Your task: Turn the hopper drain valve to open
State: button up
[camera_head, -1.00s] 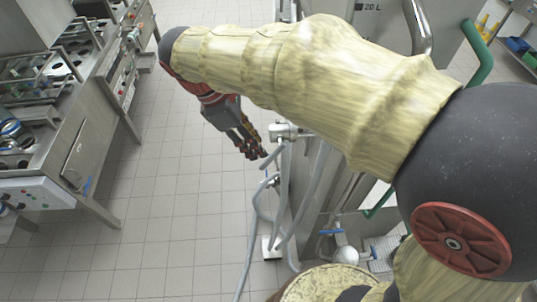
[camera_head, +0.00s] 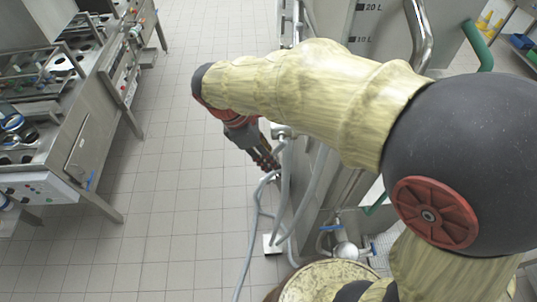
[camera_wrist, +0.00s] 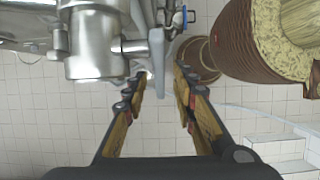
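A small valve with a blue handle (camera_head: 330,227) and a pale rounded body (camera_head: 345,250) sits low beside the steel hopper-like unit (camera_head: 352,75) in the head view. A blue handle (camera_wrist: 189,16) also shows at the top of the wrist view. I cannot tell for sure which fitting is the hopper drain valve. My gripper (camera_head: 272,165) is beside the steel fitting (camera_head: 281,131) and grey hoses. A steel fitting with a short lever (camera_wrist: 130,47) is just beyond the left finger.
Grey hoses (camera_head: 255,225) hang to the floor near my gripper. A steel machine (camera_head: 75,140) with a control panel is on the left. Tiled floor (camera_head: 170,200) between is clear.

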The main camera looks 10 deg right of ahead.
jog(key=shift+c, duration=1)
grip_shut()
